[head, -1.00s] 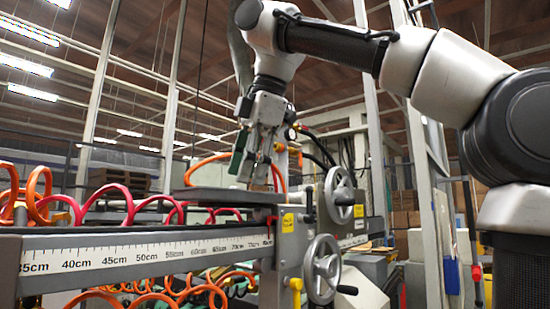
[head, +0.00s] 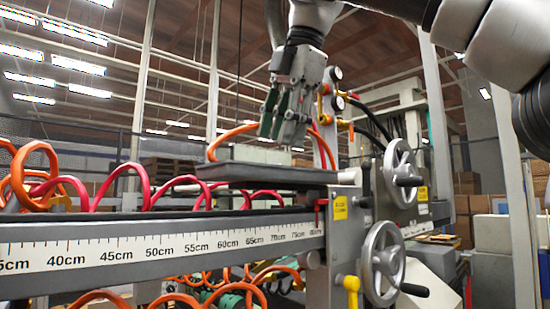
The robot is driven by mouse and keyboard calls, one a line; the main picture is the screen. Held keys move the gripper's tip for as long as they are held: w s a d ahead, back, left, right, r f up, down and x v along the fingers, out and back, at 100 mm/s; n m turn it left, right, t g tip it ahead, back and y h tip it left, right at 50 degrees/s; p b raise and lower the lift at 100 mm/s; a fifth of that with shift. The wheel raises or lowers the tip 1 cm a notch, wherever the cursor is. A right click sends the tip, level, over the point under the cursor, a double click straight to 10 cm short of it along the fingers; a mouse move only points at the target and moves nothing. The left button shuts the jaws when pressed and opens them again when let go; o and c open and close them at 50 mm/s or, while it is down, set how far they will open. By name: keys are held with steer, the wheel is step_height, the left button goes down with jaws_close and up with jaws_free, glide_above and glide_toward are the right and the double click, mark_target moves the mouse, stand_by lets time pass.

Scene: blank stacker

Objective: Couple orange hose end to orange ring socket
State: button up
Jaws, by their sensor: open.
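My gripper (head: 280,132) hangs fingers down above a grey tray (head: 268,176) on the machine, with its jaws open. An orange hose (head: 222,139) arches up from the tray on the left side of my gripper. The hose's free end cannot be made out. I see no gap between hose and fingers clearly enough to tell if they touch. No orange ring socket can be picked out; my gripper and the machine may hide it.
Orange coiled hose (head: 35,178) and red coiled hose (head: 143,188) lie along the ruled rail (head: 150,252). More orange coils (head: 170,299) hang below it. Two handwheels (head: 383,253) and yellow valve fittings (head: 345,124) stand out at the right.

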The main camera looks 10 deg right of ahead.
steer(key=shift+x, duration=2.95)
jaws_close()
steer(key=shift+r, duration=3.55)
